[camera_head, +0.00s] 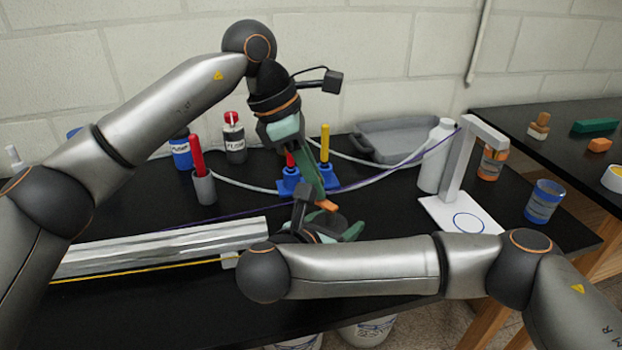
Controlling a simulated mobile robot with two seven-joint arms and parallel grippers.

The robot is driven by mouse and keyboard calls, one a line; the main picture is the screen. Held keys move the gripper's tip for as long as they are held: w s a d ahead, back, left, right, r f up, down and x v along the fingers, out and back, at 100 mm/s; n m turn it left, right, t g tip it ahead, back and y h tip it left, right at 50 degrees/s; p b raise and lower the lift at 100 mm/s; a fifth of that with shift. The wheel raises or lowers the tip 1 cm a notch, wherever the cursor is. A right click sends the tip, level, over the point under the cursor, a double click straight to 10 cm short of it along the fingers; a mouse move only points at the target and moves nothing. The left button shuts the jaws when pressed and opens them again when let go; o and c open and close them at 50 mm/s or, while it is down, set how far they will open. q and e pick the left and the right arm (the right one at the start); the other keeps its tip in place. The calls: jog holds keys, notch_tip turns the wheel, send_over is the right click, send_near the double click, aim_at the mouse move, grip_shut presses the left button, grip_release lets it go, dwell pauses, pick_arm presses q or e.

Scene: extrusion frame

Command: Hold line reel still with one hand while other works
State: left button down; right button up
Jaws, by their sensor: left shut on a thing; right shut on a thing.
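My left gripper (314,183) reaches down from above at the middle of the table, its green fingers shut on a small orange piece (327,205). My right gripper (338,232) is low, just below it, shut on a dark round thing (326,221) that looks like the line reel. My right wrist and fingers hide most of it, so I cannot tell its exact shape or the grip. A thin purple line (385,176) runs from the tall white stand (462,165) down to the left, passing behind my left gripper's fingers.
Blue holders (289,182) with red and yellow sticks stand close behind the grippers. A silver extrusion (165,247) lies at front left. A white bottle (435,158), a blue cup (544,202) and a grey tray (403,138) are at the right and back.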

pick_arm(q)
jog(key=shift+w+d+m+g+y, duration=0.2)
jog(key=shift+d+m+g, duration=0.25)
jog(key=shift+m, duration=1)
jog(key=shift+w+d+m+g+y, duration=0.1)
jog(key=shift+w+d+m+g, duration=0.35)
jog(key=shift+m, duration=0.95)
jog(key=shift+d+m+g+y, duration=0.1)
jog(key=shift+d+m+g, duration=0.35)
jog(key=shift+m, duration=1)
jog(key=shift+a+g, duration=0.15)
jog(key=shift+g, duration=0.1)
jog(key=c, duration=1)
grip_release()
jog(key=shift+a, duration=0.15)
